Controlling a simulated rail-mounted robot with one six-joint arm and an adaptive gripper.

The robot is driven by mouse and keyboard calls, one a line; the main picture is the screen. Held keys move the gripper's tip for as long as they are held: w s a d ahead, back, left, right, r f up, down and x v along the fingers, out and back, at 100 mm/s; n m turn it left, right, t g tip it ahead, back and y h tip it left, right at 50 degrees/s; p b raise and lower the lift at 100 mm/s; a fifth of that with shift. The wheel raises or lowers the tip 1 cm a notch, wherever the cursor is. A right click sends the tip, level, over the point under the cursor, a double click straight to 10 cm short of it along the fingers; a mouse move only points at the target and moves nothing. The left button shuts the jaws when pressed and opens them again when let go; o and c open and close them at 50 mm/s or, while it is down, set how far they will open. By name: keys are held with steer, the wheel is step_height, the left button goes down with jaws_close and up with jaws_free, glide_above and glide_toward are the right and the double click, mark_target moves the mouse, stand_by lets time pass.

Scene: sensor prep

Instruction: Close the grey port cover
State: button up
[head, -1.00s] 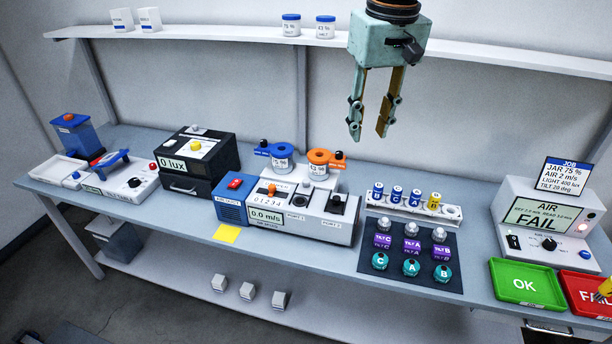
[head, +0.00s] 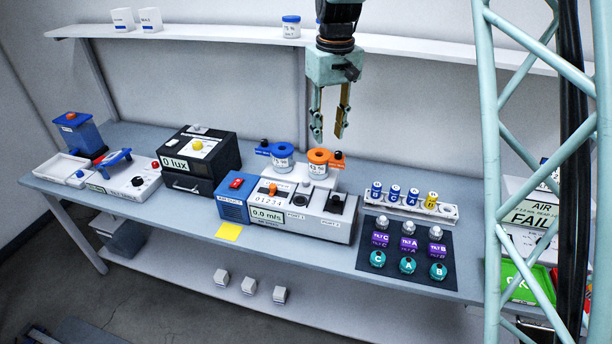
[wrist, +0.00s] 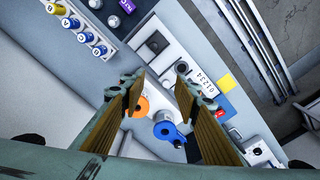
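The air unit (head: 276,212) has a white top with two labelled ports and a 0.0 m/s display. A dark round piece (head: 302,195) sits above the port 1 label, and a dark piece with a black knob (head: 336,203) is near the port 2 label. I cannot tell which part is the grey cover or how it stands. My gripper (head: 328,134) is open and empty, pointing down, in the air above and behind the unit.
A blue ring holder (head: 282,150) and an orange ring holder (head: 318,156) with jars stand behind the unit, below my gripper. A rack of small vials (head: 408,203) and a dark mat (head: 377,273) are to the right.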

steer(key=n+p, duration=0.1)
steer(key=p, duration=0.2)
glide_above(306, 181)
step_height(306, 181, down, 10)
steer(key=shift+w+r+g, duration=0.1)
steer(key=shift+w+g, duration=0.1)
steer(key=shift+g, duration=0.2)
steer(key=shift+f+p, duration=0.6)
steer(key=shift+f, duration=6.3)
jaws_close()
